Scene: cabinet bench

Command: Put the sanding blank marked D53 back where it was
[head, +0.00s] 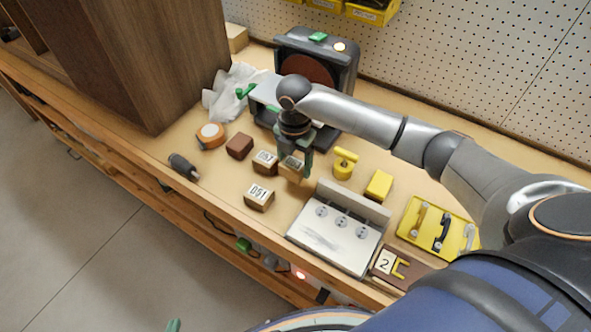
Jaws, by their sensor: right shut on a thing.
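My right gripper (294,164) comes down from above, shut on a tan wooden block (291,170) that has a pale label, too small to read. The block is low over the bench or touching it; I cannot tell which. Another labelled block (264,161) sits just left of it, its marking unreadable. A block marked D51 (259,197) lies nearer the bench's front edge. A plain brown block (239,146) stands further left. Only a green tip of my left gripper (173,325) shows at the bottom edge.
A dark disc sander (318,70) stands behind the gripper. A yellow knob-shaped piece (343,163), a yellow block (379,185), a white plate fixture (335,238) and a yellow tray (439,228) lie to the right.

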